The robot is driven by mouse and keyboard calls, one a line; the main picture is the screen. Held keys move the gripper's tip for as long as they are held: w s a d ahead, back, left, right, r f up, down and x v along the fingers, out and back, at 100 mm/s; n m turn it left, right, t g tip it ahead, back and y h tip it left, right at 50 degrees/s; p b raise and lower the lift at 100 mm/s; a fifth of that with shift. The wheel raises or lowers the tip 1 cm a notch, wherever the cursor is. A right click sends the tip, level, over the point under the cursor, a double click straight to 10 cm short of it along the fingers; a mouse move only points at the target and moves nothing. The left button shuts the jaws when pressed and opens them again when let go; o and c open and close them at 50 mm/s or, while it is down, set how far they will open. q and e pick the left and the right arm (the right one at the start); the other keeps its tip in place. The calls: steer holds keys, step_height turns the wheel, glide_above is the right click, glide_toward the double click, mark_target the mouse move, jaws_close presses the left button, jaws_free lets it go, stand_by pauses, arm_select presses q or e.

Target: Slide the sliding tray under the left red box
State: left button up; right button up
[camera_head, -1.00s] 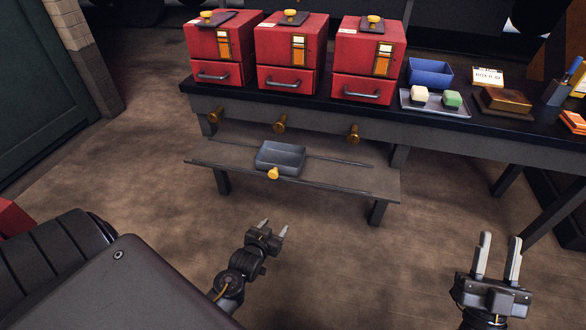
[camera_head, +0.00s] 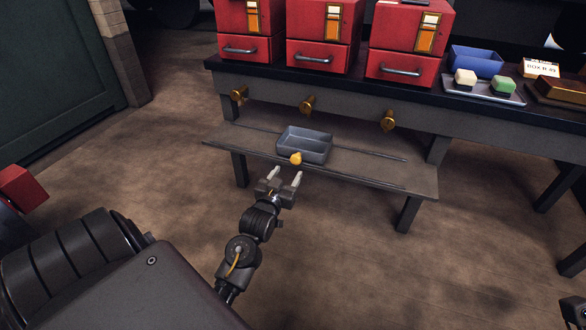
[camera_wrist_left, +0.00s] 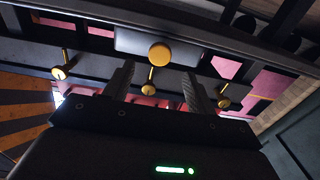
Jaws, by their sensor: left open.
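The sliding tray (camera_head: 318,157) is a shallow grey-blue tray with a round brass knob (camera_head: 296,158) on its front. It sits on the low shelf's rail, roughly below the middle red box (camera_head: 318,55). The left red box (camera_head: 245,48) stands on the bench top to its left. My left gripper (camera_head: 287,176) is open and empty, just in front of the knob. In the left wrist view the knob (camera_wrist_left: 159,53) shows beyond and between the open fingers, apart from them. Only a dark piece of my right gripper (camera_head: 573,311) shows at the lower right corner; its fingertips are hidden.
The low shelf (camera_head: 400,180) has a long rail and free room left and right of the tray. Brass knobs (camera_head: 307,104) stick out from the bench front above it. The right red box (camera_head: 402,68) and a blue bin (camera_head: 475,62) stand on top.

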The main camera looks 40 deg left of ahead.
mark_target(295, 161)
arm_select(q)
steer(key=b+x, duration=0.1)
steer(key=x, duration=0.3)
steer(key=shift+w+f, duration=0.15)
steer(key=shift+w, duration=0.05)
steer(key=shift+w+a+b, duration=0.3)
steer(key=shift+w+b, duration=0.1)
steer(key=shift+w, duration=0.25)
steer(key=shift+c, duration=0.3)
jaws_close()
